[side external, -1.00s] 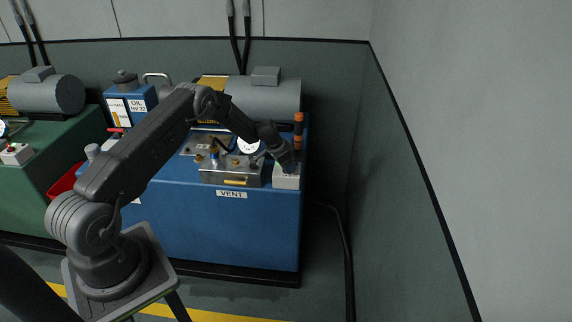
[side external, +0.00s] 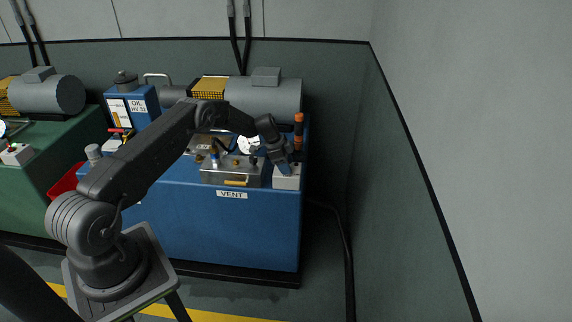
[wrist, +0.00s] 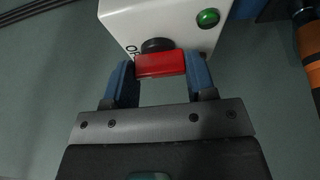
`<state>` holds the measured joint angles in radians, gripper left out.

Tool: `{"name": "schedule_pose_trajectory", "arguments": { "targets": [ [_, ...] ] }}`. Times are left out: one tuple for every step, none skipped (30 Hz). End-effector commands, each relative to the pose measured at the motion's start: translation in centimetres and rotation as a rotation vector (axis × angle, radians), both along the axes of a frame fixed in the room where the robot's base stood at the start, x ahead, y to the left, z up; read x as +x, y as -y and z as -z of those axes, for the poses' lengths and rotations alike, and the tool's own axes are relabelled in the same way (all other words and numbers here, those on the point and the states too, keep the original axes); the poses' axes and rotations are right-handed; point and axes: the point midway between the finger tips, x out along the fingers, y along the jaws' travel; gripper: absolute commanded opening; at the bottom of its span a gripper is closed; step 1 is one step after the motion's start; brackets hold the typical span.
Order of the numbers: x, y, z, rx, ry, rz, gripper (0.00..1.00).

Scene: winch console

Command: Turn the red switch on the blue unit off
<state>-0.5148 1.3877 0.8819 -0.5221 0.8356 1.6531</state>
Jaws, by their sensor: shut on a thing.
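The red switch (wrist: 160,64) shows in the wrist view as a red handle on a black round base, on a white box (wrist: 135,18). Black lettering, partly hidden, is printed beside the base. My gripper (wrist: 161,72) has its two blue fingers on either side of the red handle and is shut on it. In the side view my gripper (side external: 281,162) reaches down to the white box (side external: 286,180) at the right front corner of the blue unit (side external: 220,225). The red switch is hidden there.
A green button (wrist: 208,18) sits on the white box beside the switch. A metal valve block (side external: 230,175) stands left of the box, and an orange and black stack light (side external: 298,130) stands behind it. A green unit (side external: 55,155) is at far left. Open floor lies right.

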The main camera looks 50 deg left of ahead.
Motion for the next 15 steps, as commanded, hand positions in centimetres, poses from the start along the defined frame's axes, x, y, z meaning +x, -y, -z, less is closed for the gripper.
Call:
{"name": "schedule_pose_trajectory", "arguments": {
  "targets": [
    [0.02, -0.05, -0.01, 0.002, 0.001, 0.006, 0.27],
    [0.01, -0.05, -0.01, 0.002, 0.001, 0.008, 0.27],
    [0.01, -0.05, -0.01, 0.003, 0.001, 0.01, 0.27],
    [0.01, -0.05, -0.01, 0.002, 0.001, 0.011, 0.27],
    [0.02, -0.04, -0.01, 0.003, 0.001, 0.012, 0.27],
    [0.02, -0.04, -0.01, 0.003, 0.002, 0.013, 0.27],
    [0.02, -0.04, -0.01, 0.003, 0.002, 0.013, 0.27],
    [0.01, -0.03, -0.01, 0.003, 0.002, 0.013, 0.27],
    [0.01, -0.03, -0.01, 0.003, 0.002, 0.013, 0.27],
    [0.02, -0.04, -0.01, 0.003, 0.002, 0.013, 0.27],
    [0.01, -0.03, -0.01, 0.003, 0.002, 0.013, 0.27],
    [0.01, -0.03, -0.01, 0.003, 0.002, 0.013, 0.27],
    [0.01, -0.03, -0.01, 0.003, 0.002, 0.013, 0.27],
    [0.01, -0.03, -0.01, 0.003, 0.002, 0.013, 0.53],
    [0.01, -0.03, -0.01, 0.003, 0.002, 0.013, 0.57]
  ]
}}
